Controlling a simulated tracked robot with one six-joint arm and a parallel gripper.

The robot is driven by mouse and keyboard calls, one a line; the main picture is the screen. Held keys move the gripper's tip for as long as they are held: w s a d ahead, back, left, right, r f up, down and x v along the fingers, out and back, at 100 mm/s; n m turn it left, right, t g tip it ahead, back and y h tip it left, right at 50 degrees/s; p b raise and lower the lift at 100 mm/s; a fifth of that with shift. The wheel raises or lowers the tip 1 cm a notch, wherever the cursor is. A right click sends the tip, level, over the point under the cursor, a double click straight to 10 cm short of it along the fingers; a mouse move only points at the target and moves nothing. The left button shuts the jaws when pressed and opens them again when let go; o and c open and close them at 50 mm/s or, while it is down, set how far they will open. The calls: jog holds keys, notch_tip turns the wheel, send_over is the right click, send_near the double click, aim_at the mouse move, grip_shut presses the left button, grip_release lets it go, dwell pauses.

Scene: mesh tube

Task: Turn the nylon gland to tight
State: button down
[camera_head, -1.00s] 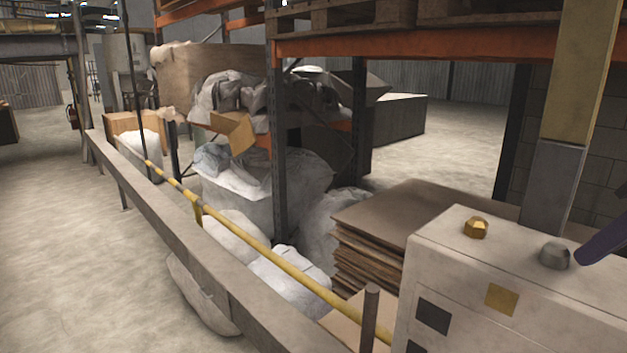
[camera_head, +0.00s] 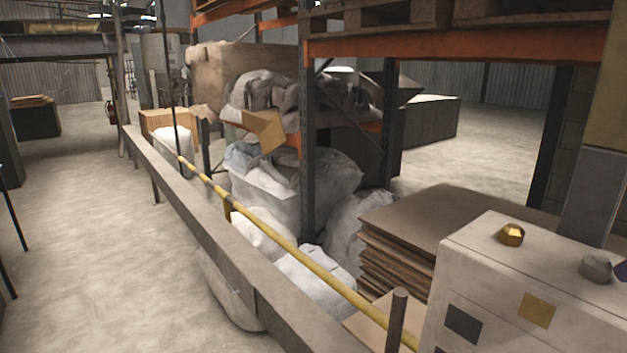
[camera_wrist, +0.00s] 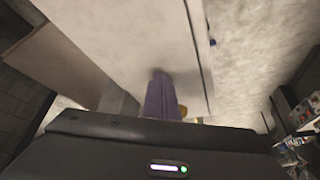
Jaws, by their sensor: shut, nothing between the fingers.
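A pale grey box (camera_head: 500,270) stands at the right of the head view. On its top are a brass gland (camera_head: 511,234) and, to its right, a grey gland (camera_head: 596,268), probably the nylon one. My gripper (camera_wrist: 160,80) is shut and empty in the wrist view. The purple bar ahead of its black body seems to be its closed fingers, with the tip close to a pale surface; I cannot tell whether it touches. A purple piece (camera_head: 621,270) shows at the head view's right edge, close beside the grey gland. The grey gland is not clear in the wrist view.
A stack of brown sheets (camera_head: 415,235) lies behind the box. A grey rail (camera_head: 190,215) and a yellow bar (camera_head: 290,252) run along the left, with white sacks (camera_head: 315,280) behind. A grey post (camera_head: 590,195) rises behind the glands. The left floor is largely clear.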

jog(key=shift+s+a, duration=0.1)
jog(key=shift+a, duration=0.85)
dwell(0.6)
jog(key=shift+s, duration=0.4)
jog(key=shift+r, duration=0.1)
jog(key=shift+r, duration=2.9)
